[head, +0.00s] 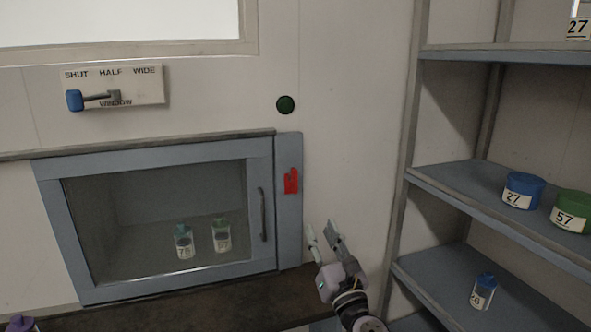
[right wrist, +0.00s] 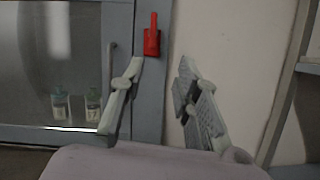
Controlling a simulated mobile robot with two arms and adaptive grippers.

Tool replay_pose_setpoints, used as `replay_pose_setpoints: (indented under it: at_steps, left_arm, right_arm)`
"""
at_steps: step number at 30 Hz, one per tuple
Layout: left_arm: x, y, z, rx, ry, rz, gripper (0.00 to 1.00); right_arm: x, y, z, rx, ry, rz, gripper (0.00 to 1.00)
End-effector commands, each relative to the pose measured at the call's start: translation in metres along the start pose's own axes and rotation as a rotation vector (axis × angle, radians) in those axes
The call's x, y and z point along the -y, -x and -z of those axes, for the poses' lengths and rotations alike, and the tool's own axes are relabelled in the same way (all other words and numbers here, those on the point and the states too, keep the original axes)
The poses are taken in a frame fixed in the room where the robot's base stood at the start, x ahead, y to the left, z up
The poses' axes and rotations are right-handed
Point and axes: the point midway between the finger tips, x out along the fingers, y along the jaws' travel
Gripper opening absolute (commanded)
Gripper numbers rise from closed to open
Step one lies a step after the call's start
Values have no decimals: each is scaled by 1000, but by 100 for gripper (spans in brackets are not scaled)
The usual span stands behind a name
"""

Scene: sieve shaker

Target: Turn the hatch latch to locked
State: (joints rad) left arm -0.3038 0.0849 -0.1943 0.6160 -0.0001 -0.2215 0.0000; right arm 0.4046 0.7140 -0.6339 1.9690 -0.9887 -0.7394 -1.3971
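The hatch (head: 153,215) is a blue-grey framed glass door set in the wall, and it looks closed. The red latch (head: 291,181) is on the frame strip to the right of the door. In the right wrist view the latch (right wrist: 152,38) shows with its narrow handle pointing up. My right gripper (head: 322,230) is open and empty, below and to the right of the latch and apart from it. In the right wrist view its spread fingers (right wrist: 158,78) show, with the latch beyond the left fingertip. My left gripper is not in view.
A vertical door handle (head: 263,214) is left of the latch. Behind the glass stand two labelled jars (head: 184,242). A green button (head: 285,104) and a window lever (head: 74,100) are above. Shelves (head: 470,180) with containers stand at the right. The wall around the latch is clear.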

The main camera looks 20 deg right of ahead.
Motion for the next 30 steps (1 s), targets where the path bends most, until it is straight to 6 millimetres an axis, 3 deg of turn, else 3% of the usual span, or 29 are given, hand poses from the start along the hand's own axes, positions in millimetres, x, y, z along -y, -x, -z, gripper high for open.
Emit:
replay_pose_setpoints:
  at_steps: [3,8,24,30]
  left_arm:
    - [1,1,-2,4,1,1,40]
    - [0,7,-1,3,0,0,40]
    - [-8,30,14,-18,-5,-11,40]
    - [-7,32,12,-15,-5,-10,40]
  right_arm:
    - [-6,-10,-17,45,122,-41,30]
    - [-8,-27,-22,54,145,-45,30]
    - [-14,-138,-26,52,138,-44,30]
    - [-15,-167,-25,51,138,-45,30]
